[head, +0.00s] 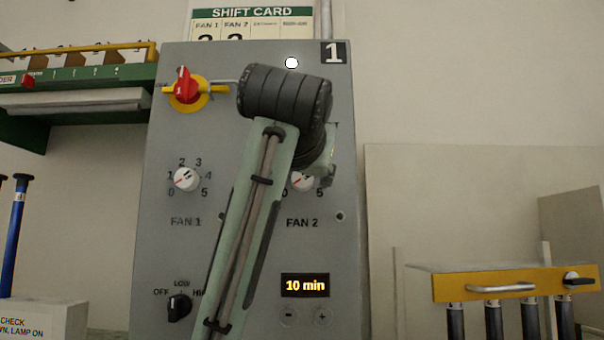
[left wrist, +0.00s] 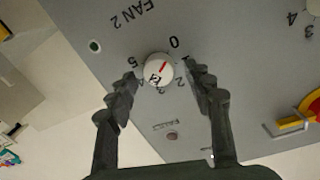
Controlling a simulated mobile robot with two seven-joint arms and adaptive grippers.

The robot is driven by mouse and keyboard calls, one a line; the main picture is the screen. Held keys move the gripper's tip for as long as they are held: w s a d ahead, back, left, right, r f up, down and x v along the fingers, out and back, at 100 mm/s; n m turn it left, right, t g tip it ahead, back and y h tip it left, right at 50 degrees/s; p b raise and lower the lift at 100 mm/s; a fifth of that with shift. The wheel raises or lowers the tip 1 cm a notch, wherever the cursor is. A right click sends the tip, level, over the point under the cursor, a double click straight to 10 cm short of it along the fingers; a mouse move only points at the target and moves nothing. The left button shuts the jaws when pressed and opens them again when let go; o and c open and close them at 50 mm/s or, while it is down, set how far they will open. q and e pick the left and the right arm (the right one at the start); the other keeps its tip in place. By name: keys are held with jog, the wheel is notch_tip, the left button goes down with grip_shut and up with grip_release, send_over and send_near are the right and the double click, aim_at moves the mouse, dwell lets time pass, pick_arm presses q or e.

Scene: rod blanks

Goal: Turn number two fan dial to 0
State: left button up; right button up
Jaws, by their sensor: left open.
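The fan 2 dial (head: 303,182) is a white round knob with a red pointer, on the grey control panel above the FAN 2 label. My arm and gripper cover part of it and its scale in the head view. In the left wrist view the dial (left wrist: 158,70) sits between the open fingers of my left gripper (left wrist: 161,75), with a gap on both sides. Its red pointer slants up and right, near the 0 but seemingly a little off it. My left gripper (head: 325,172) is in front of the panel. My right gripper is out of view.
The fan 1 dial (head: 187,179) is to the left, with a red switch (head: 186,86) above it and a black selector (head: 179,306) below. A 10 min display (head: 305,285) is beneath fan 2. The shift card (head: 252,22) is partly hidden. A yellow rack (head: 505,283) stands at right.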

pick_arm(q)
jog(key=s, duration=0.7)
jog(key=shift+a, duration=0.2)
